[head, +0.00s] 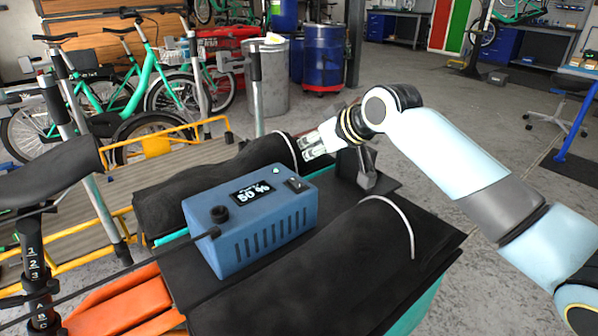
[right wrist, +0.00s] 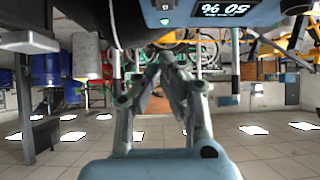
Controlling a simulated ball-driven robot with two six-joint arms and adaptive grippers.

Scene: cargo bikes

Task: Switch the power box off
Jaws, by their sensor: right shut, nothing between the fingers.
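The blue power box (head: 262,238) stands on a black board between two dark padded rolls. Its display reads 50 %, with a round black knob (head: 219,214) to its left. The black rocker switch (head: 296,184) is at the right end of the top, with a small pale light (head: 276,171) beside it. My right gripper (head: 306,148) is shut and empty, just behind and above the switch end, apart from it. In the right wrist view the box (right wrist: 228,20) appears upside down at the top edge, beyond the closed fingertips (right wrist: 167,58). My left gripper is out of view.
Dark padded rolls (head: 340,272) lie on both sides of the box. Green bikes (head: 140,85), a grey bin (head: 265,80) and a blue drum (head: 323,60) stand behind.

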